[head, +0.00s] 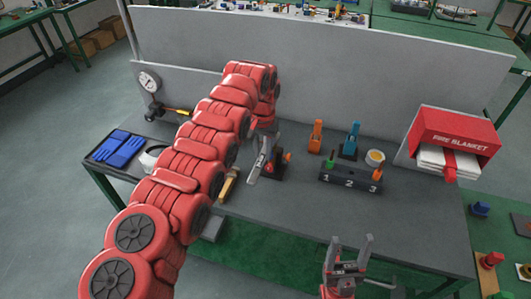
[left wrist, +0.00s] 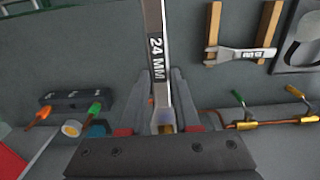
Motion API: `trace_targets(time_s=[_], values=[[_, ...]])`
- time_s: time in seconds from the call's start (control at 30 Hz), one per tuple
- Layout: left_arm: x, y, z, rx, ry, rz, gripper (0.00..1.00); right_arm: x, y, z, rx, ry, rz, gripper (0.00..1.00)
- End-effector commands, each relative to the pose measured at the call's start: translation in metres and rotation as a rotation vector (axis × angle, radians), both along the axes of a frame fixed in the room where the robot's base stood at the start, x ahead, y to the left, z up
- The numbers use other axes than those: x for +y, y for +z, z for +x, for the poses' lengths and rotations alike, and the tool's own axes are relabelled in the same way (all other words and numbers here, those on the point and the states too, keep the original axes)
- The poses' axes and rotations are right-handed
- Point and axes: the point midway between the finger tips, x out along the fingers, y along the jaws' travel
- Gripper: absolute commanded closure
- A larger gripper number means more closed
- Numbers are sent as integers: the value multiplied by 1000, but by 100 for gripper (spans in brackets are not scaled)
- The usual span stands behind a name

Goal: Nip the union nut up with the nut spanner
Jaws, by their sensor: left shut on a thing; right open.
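A steel spanner marked 24 MM (left wrist: 155,55) is gripped in my left gripper (left wrist: 163,115). In the left wrist view its handle runs up out of the picture, and its lower end sits between the fingers. A bit of brass shows at that end; I cannot tell whether it is the union nut. My right gripper (head: 348,248) is open and empty at the bench's front edge.
A second spanner (left wrist: 243,55) lies across wooden rails. Brass pipework (left wrist: 270,122) has green and yellow levers.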

Motion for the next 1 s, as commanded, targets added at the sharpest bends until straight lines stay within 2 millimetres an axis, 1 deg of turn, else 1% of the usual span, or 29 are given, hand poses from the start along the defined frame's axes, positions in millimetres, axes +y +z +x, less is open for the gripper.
trace_targets(time_s=[0.1, 0.43, 0.8, 1.0], values=[[4, -1, 1, -1, -34, 0, 100, 0, -4, 0, 0, 0, 0, 36], [13, 0, 5, 0, -124, 0, 100, 0, -5, 0, 0, 0, 0, 36], [22, 0, 9, -1, -217, 0, 100, 0, 0, 0, 0, 0, 0, 36], [23, 0, 9, -1, -220, 0, 100, 0, 0, 0, 0, 0, 0, 36]])
